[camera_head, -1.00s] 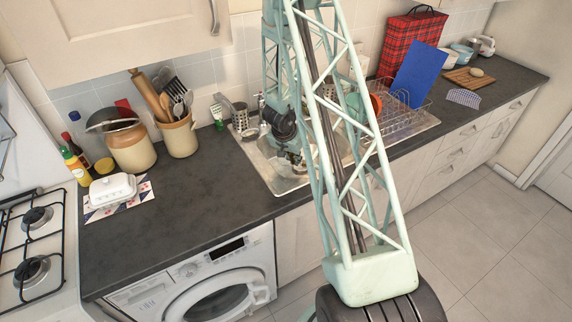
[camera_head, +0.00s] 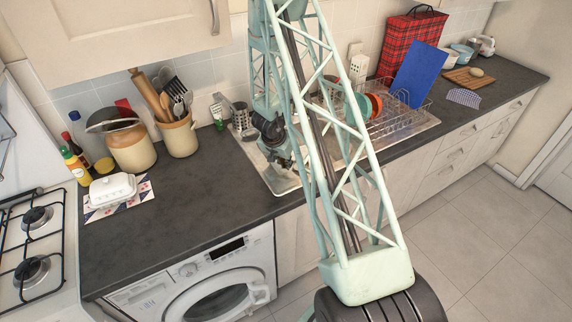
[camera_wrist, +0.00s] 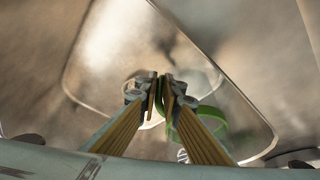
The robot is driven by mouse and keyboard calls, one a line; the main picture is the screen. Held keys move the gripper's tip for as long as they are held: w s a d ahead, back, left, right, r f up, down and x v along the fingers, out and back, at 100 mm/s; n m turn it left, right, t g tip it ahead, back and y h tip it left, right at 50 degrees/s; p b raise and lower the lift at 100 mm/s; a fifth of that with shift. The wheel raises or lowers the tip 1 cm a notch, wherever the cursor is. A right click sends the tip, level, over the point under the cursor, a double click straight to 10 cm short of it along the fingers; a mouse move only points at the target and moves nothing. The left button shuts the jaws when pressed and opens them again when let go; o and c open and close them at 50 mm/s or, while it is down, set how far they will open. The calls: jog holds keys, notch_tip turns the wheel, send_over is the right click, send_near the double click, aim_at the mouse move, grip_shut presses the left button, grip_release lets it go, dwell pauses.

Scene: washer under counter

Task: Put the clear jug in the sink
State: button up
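My gripper (camera_wrist: 161,95) points down over the sink basin (camera_wrist: 105,60) in the wrist view. Its two fingertips are close together with a narrow gap. A green curved band (camera_wrist: 213,122) and a pale, see-through rounded shape lie just behind and beside the fingertips. They may be the clear jug, but I cannot tell for sure, nor whether the fingers pinch them. In the head view the sink (camera_head: 283,184) is partly hidden by my arm, and the fingertips are not clearly visible. No jug can be made out in the head view.
A wire dish rack (camera_head: 400,118) with dishes stands right of the basin. A blue board (camera_head: 418,74) leans there, before a red tartan bag (camera_head: 408,42). A utensil crock (camera_head: 178,136) and white butter dish (camera_head: 112,188) stand left. The counter (camera_head: 200,190) between is clear.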

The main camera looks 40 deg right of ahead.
jog(key=o, duration=0.4)
jog(key=shift+r, duration=0.2)
jog(key=shift+p+v, duration=1.3)
jog(key=shift+v, duration=4.6)
jog(key=shift+a+r, duration=0.1)
